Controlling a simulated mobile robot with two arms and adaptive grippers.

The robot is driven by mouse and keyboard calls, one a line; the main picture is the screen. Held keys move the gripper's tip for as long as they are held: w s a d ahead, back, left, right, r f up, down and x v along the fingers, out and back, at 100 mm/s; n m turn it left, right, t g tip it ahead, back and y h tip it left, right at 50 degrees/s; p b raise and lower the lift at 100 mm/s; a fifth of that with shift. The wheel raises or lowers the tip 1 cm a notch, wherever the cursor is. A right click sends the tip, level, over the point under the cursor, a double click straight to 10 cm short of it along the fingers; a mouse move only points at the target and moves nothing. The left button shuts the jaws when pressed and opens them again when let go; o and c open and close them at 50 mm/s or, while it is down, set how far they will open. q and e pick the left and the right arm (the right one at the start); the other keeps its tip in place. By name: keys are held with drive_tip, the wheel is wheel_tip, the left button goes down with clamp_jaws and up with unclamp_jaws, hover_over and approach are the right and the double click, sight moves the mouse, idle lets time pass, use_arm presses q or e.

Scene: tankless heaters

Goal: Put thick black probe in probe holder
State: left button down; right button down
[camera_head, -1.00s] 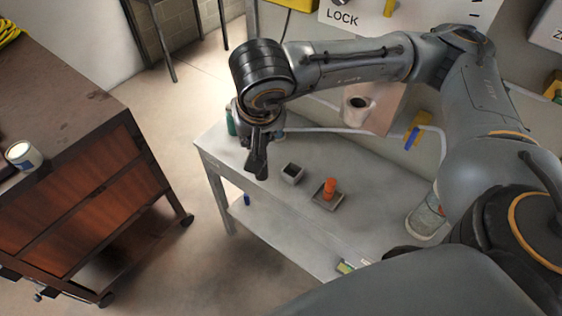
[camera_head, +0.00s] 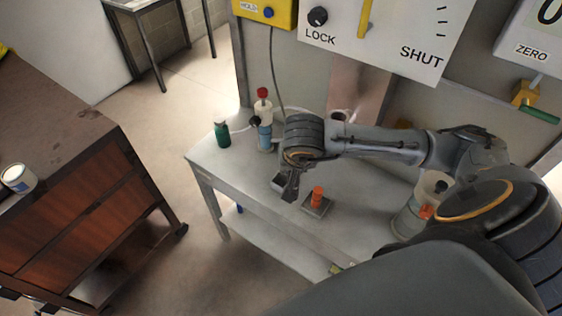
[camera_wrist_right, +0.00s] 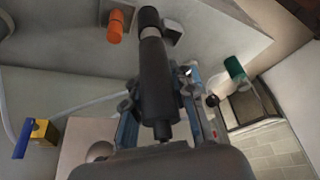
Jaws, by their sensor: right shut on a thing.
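My right gripper (camera_head: 291,182) is shut on the thick black probe (camera_wrist_right: 155,75), a dark cylinder with a paler band near its far end. In the head view the gripper points down over the bench, right by a small square grey box (camera_head: 277,183) that looks like the probe holder. The gripper partly covers this box. In the right wrist view the probe's far end lies in front of or beside the box (camera_wrist_right: 171,33); I cannot tell whether it is inside. My left gripper is not in view.
An orange cylinder (camera_head: 318,195) stands on a small grey tray (camera_head: 317,207) right of the box. A green bottle (camera_head: 222,134) and a red-capped bottle (camera_head: 264,122) stand at the bench's back left. A glass jar (camera_head: 408,218) is at the right.

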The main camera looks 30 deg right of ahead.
drive_tip(key=w+d+f+b, duration=0.4)
drive_tip(key=w+f+b, duration=0.3)
drive_tip(key=w+f, duration=0.4)
drive_tip(key=shift+w+f, duration=0.35)
drive_tip(key=shift+f, duration=0.3)
drive_tip(key=shift+b, duration=0.3)
drive_tip(key=shift+s+f, duration=0.1)
drive_tip(key=shift+f, duration=0.1)
drive_tip(key=c, duration=1.1)
unclamp_jaws()
drive_tip(key=shift+r, duration=0.1)
